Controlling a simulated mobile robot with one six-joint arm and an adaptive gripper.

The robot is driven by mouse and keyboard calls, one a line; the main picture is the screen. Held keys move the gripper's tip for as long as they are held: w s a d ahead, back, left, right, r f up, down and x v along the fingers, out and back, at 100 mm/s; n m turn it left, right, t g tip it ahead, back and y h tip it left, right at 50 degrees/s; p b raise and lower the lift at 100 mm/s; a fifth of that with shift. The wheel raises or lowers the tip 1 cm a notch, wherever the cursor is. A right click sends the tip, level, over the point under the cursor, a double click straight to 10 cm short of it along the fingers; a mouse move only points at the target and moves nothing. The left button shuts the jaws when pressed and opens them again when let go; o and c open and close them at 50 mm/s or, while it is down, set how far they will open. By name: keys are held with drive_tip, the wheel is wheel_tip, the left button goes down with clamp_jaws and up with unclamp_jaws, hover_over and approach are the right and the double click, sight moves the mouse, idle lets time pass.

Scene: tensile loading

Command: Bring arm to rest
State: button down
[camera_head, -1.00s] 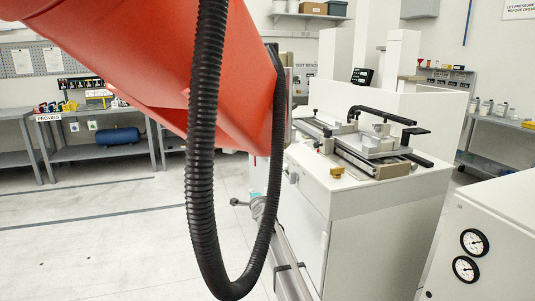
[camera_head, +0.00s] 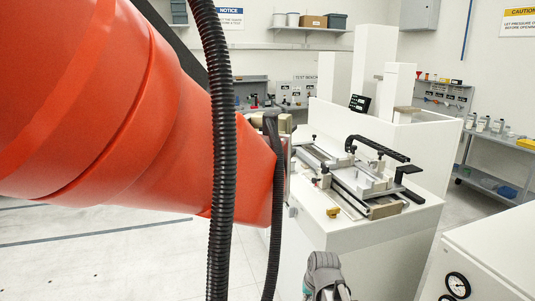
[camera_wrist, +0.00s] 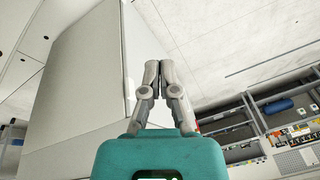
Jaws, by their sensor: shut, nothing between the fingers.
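My gripper (camera_wrist: 159,72) shows in the wrist view with its two grey fingers together and nothing between them. Its teal body fills the bottom middle of that view. In the head view the gripper (camera_head: 325,262) shows only in part at the bottom, in front of the white machine cabinet and below its top. My orange arm and its black hose cover the left half of the head view and hide what lies behind them. I cannot tell whether the gripper touches the cabinet.
The white test bench (camera_head: 375,240) carries a clamping fixture (camera_head: 355,180) with black handles. A white cabinet with a gauge (camera_head: 457,285) stands at the lower right. A shelf unit (camera_head: 490,165) is at the right wall. Open floor (camera_head: 100,255) lies at the left; shelving (camera_wrist: 255,125) shows in the wrist view.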

drive_tip(key=s+d+r+g+p, duration=0.1)
drive_tip(key=s+d, duration=0.1)
drive_tip(key=s, duration=0.2)
drive_tip(key=s+d+r+n+g+h+p, duration=0.1)
drive_tip(key=s+d, duration=0.1)
drive_tip(key=s, duration=0.3)
drive_tip(key=shift+s+d+r+g+h, duration=0.2)
drive_tip(key=shift+d+r+g+h, duration=0.1)
drive_tip(key=shift+d+r+g, duration=0.1)
drive_tip(key=shift+f, duration=0.15)
wheel_tip(320, 180, down, 32)
drive_tip(key=b, duration=3.1)
drive_tip(key=shift+b, duration=0.4)
drive_tip(key=shift+d+r, duration=0.1)
drive_tip(key=shift+r, duration=0.1)
